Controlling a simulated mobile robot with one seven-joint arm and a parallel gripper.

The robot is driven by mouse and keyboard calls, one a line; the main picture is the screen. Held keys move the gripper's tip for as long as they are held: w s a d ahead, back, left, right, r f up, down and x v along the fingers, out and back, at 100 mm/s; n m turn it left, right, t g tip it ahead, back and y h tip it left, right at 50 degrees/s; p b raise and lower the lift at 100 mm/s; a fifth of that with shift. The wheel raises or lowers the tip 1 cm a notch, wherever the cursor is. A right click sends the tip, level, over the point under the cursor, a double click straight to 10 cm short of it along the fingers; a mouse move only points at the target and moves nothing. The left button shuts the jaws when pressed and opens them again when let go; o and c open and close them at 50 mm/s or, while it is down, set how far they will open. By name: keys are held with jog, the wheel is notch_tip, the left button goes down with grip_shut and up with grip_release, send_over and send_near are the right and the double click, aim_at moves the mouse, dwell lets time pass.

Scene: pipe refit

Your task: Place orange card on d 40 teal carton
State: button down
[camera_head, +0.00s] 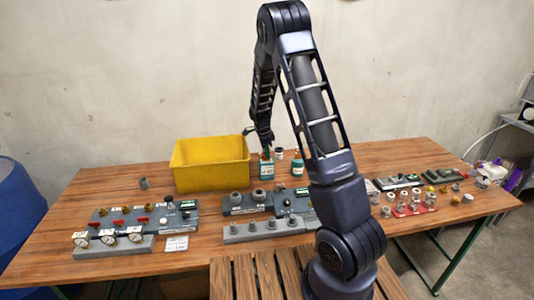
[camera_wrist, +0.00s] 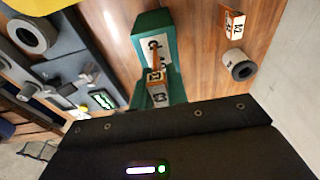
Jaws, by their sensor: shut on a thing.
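The teal carton (camera_head: 266,172) stands upright on the table under my gripper, with a pale label on its front. In the wrist view the teal carton (camera_wrist: 150,22) fills the upper middle. The orange card (camera_wrist: 156,62) shows as a narrow orange strip with small pale marked patches, in front of the carton's label. My gripper (camera_head: 265,146) points down just above the carton and is shut on the card. Its fingertips are hard to make out. I cannot tell whether the card touches the carton.
A yellow bin (camera_head: 210,178) is close on the left. Grey valve blocks (camera_head: 245,203) lie in front. Bare table shows behind the cartons.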

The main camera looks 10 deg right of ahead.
jog(key=shift+f, duration=0.1)
jog(key=c, duration=1.4)
grip_release()
jog(key=r, duration=0.4)
jog(key=a+r, duration=0.1)
jog(key=r, duration=0.7)
jog(key=shift+a, duration=0.4)
jog(key=s+d+r+n+t+y, duration=0.1)
jog(key=s+d+r+n, duration=0.3)
jog(key=s+r, duration=0.45)
jog(key=s+d+r+n+t+y, duration=0.1)
jog(key=s+d+r+n, duration=0.35)
jog(key=s+r, duration=0.4)
jog(key=s+n+t, duration=0.1)
jog(key=s+n, duration=0.2)
jog(key=s, duration=0.4)
jog(key=s+d+n, duration=0.1)
jog(key=s+n, duration=0.2)
jog(key=s, duration=0.5)
jog(key=s+d+n+t, duration=0.1)
jog(key=s+n, duration=0.2)
jog(key=s, duration=0.5)
jog(key=shift+r+n+t, duration=0.25)
jog(key=shift+t, duration=0.05)
